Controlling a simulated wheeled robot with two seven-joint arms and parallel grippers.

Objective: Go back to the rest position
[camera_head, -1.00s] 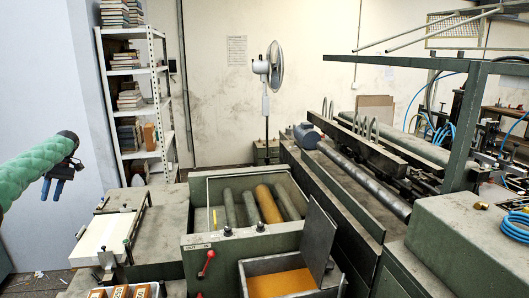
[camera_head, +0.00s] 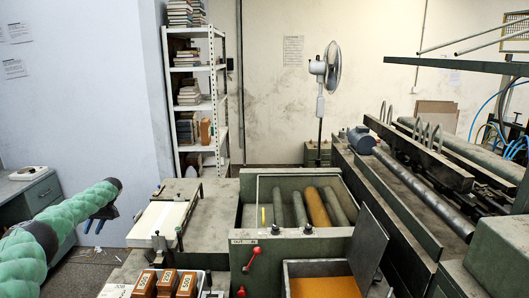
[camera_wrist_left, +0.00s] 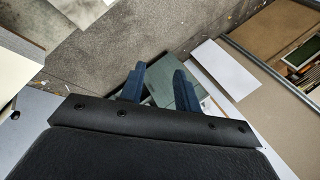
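My left arm comes in at the left of the head view in a green padded sleeve. My left gripper (camera_head: 93,228) hangs at its end in front of the pale wall, left of the feeder machine, with its blue fingers pointing down. In the left wrist view the two blue fingers (camera_wrist_left: 158,76) stand apart, and nothing is visibly held between them. My right gripper is in neither view.
The green feeder machine (camera_head: 253,248) with rollers fills the middle. A white greyboard stack (camera_head: 160,219) lies on its left. Brown labelled blocks (camera_head: 168,283) sit at the bottom. A grey cabinet (camera_head: 42,194) stands left, shelves (camera_head: 222,100) and a fan (camera_head: 320,68) behind.

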